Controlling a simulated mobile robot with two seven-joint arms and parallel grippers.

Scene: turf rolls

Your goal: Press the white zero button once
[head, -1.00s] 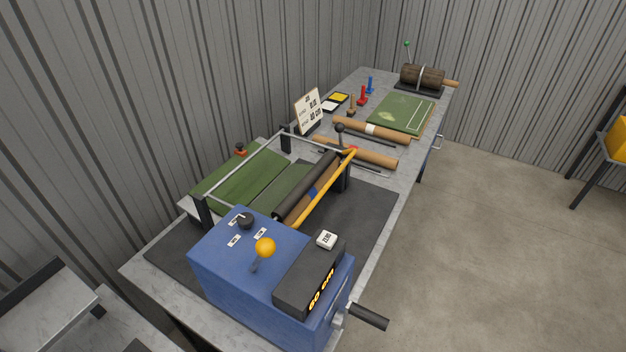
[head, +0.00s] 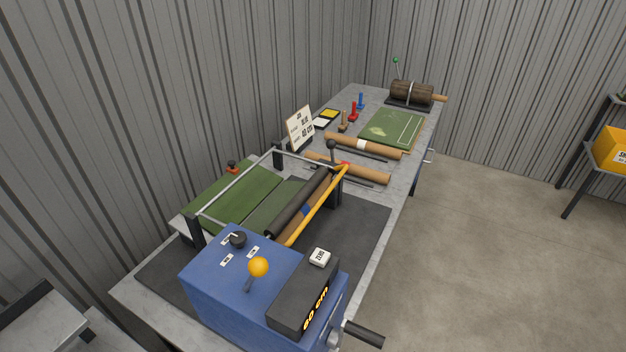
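The white zero button (head: 319,257) sits on top of the far end of a black display box (head: 302,296). The box's front shows "60 cm" in orange digits. The box is mounted on the blue machine housing (head: 225,284) at the near end of the bench. Nothing touches the button. Neither of my grippers is in view.
An orange ball-topped lever (head: 258,267) and a black knob (head: 238,240) stand left of the display box. A black-handled crank (head: 363,333) sticks out at right. A yellow bar (head: 318,206) crosses behind the button. Floor right of the bench is clear.

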